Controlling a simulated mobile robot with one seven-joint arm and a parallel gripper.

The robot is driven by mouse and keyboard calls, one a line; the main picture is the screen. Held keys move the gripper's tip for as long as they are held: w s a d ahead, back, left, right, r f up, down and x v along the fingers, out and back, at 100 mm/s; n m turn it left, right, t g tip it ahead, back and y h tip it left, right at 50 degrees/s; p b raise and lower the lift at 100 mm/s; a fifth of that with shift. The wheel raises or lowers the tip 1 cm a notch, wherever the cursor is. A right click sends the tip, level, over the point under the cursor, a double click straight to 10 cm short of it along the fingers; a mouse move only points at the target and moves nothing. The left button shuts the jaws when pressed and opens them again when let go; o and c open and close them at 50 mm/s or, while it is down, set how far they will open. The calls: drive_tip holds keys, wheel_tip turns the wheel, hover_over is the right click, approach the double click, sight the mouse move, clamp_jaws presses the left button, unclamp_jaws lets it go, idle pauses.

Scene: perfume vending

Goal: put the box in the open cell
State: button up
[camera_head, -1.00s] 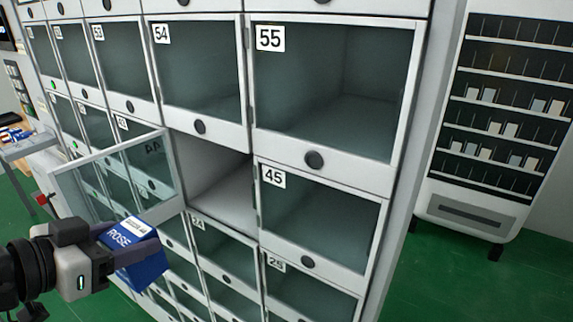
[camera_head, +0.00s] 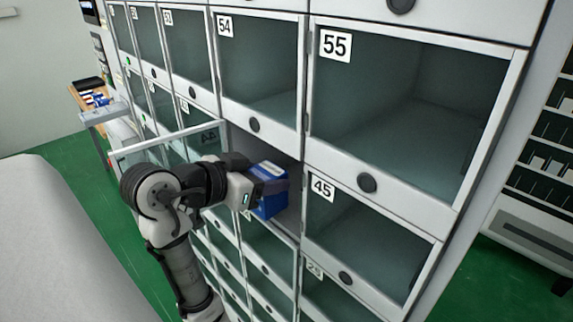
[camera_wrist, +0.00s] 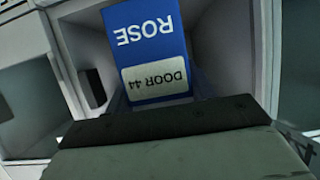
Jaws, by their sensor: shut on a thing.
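The blue box (camera_head: 268,190) is held in my gripper (camera_head: 264,178) at the mouth of the open cell (camera_head: 291,170), below cell 54 and left of cell 45. In the wrist view the box (camera_wrist: 150,45) reads "ROSE" and "DOOR 44", upside down, with the cell's grey inner walls around it. My gripper is shut on the box. The open cell's glass door (camera_head: 160,150) is swung out to the left, behind my arm. How far the box is inside, and whether it touches the cell floor, I cannot tell.
Closed glass-fronted cells surround the opening, among them cell 54 (camera_head: 258,65), cell 55 (camera_head: 400,105) and cell 45 (camera_head: 365,235). A vending machine (camera_head: 545,170) stands at the right. A small table (camera_head: 98,110) stands at the far left.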

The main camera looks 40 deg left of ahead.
drive_tip(key=w, duration=0.2)
drive_tip(key=w+p, duration=0.1)
drive_tip(key=w, duration=0.3)
drive_tip(key=shift+d+r+p, duration=0.15)
drive_tip(key=shift+d+p, duration=0.15)
drive_tip(key=shift+p, duration=0.1)
drive_tip(key=shift+s+a+f, duration=0.1)
drive_tip(key=shift+s+f, duration=0.1)
drive_tip(key=shift+f, duration=0.35)
drive_tip(key=shift+s+f, duration=0.1)
drive_tip(key=shift+f, duration=0.2)
drive_tip(key=shift+f, duration=0.1)
drive_tip(key=shift+f, duration=0.15)
drive_tip(key=o, duration=1)
drive_tip(key=shift+o, duration=0.2)
